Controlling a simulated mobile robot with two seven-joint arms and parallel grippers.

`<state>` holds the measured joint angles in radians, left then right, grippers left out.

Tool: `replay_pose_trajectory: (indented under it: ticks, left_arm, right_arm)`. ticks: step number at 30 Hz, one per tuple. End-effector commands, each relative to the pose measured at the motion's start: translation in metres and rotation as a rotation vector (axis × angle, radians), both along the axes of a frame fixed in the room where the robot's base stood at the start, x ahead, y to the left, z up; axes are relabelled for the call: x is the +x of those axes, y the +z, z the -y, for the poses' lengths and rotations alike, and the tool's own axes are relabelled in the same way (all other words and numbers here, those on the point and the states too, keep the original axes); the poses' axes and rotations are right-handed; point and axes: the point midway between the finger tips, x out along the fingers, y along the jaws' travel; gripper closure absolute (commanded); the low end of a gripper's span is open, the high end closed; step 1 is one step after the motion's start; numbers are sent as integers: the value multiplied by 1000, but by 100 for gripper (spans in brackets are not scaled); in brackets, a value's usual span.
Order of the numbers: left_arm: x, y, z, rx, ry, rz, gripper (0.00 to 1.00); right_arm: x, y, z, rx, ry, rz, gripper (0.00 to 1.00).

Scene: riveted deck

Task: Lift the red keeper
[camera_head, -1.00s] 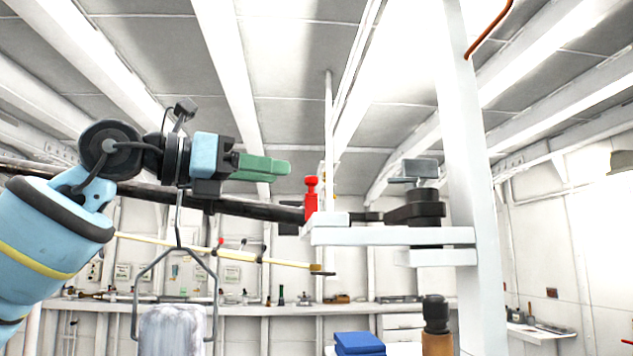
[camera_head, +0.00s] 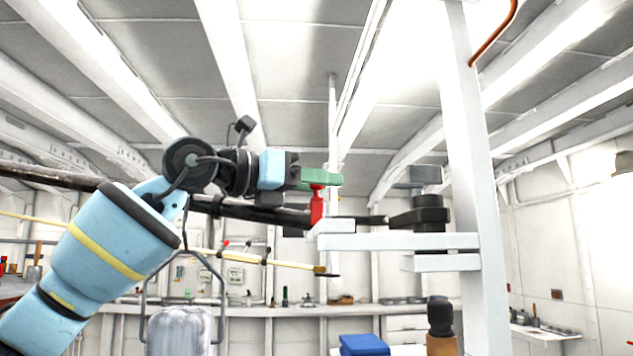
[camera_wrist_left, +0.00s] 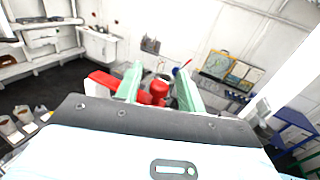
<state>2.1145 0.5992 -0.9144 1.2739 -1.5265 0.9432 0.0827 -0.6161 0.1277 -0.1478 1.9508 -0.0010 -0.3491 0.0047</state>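The red keeper (camera_head: 317,208) stands upright at the left end of a white bracket, with a narrow body and a knob at its top. My left gripper (camera_head: 332,177) is level with its top, and the green fingers partly cover the knob in the head view. In the left wrist view the two green fingers (camera_wrist_left: 160,84) stand apart, with the red keeper's rounded knob (camera_wrist_left: 157,92) between them. I cannot tell whether either finger touches it. A red block shows just left of the fingers there; whether it belongs to the keeper is unclear. My right gripper is not in view.
The white bracket (camera_head: 400,241) reaches left from a white post (camera_head: 472,180). A black round fitting (camera_head: 430,215) sits on it, and a dark bar runs behind the keeper. A wire hanger (camera_head: 183,270) is below my arm. A blue box (camera_head: 363,345) is lower down.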

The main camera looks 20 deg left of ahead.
Motion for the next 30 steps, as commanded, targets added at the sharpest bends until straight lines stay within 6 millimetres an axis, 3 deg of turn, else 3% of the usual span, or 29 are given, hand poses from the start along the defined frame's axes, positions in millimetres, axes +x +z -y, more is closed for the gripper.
replay_pose_trajectory:
  ticks: [2,11,22,30]
  left_arm:
    - [0,0,0,1,0,-1,61]
    - [0,0,0,1,0,-1,100]
    - [0,1,0,-5,0,-15,100]
    - [4,12,-1,-51,0,-124,100]
  right_arm:
    - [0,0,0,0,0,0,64]
    - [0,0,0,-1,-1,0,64]
    - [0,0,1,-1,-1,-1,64]
    - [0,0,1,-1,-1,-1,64]
